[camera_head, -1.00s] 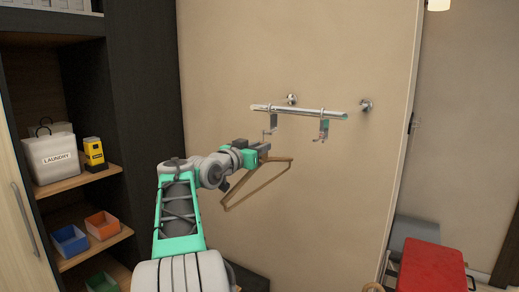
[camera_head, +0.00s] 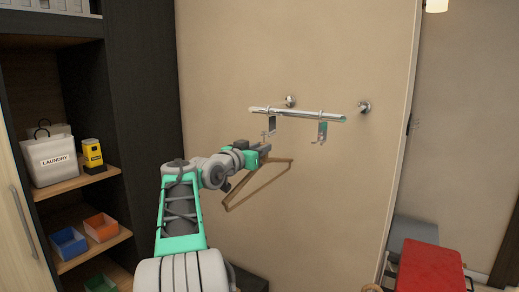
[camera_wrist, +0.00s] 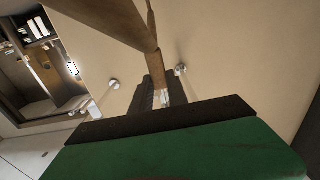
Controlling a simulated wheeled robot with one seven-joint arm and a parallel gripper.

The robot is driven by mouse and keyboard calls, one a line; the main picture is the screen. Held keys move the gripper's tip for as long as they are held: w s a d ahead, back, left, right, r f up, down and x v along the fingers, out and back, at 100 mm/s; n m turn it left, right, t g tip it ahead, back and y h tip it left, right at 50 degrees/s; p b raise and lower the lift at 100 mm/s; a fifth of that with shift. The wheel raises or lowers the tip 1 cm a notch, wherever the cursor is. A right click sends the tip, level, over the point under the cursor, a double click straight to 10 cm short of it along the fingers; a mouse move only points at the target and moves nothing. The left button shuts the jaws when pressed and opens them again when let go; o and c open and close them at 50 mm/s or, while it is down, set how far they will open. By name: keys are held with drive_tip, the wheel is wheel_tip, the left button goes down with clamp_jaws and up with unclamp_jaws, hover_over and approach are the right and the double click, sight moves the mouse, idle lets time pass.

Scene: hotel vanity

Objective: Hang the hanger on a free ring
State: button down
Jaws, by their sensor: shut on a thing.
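The brown wooden hanger (camera_head: 243,198) hangs tilted from my gripper (camera_head: 264,148), which is shut on its upper part. In the wrist view the hanger (camera_wrist: 112,22) runs from the top down to the dark jaws (camera_wrist: 157,92). A chrome rail (camera_head: 300,112) is mounted on the wall above and to the right of the gripper. A left ring piece with a dark plate (camera_head: 272,124) and a right one with a pale green plate (camera_head: 323,131) hang from it. My gripper is just below the left one; whether they touch I cannot tell. The hanger's hook is not clearly visible.
Dark shelving on the left holds a laundry bag (camera_head: 48,160), a yellow box (camera_head: 92,153) and small bins (camera_head: 101,227). A red-topped seat or case (camera_head: 431,270) stands at lower right. The wall below the rail is clear.

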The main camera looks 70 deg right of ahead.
drive_tip(key=shift+s+d+p, duration=0.15)
drive_tip(key=shift+d+p, duration=0.15)
drive_tip(key=shift+d, duration=0.65)
drive_tip(key=shift+s+d+p, duration=0.15)
drive_tip(key=shift+d+p, duration=0.1)
drive_tip(key=shift+d, duration=0.65)
idle(0.6)
drive_tip(key=shift+f+b, duration=0.5)
drive_tip(key=shift+b, duration=0.35)
idle(1.0)
drive_tip(key=c, duration=1.2)
unclamp_jaws()
drive_tip(key=shift+a+f, duration=0.1)
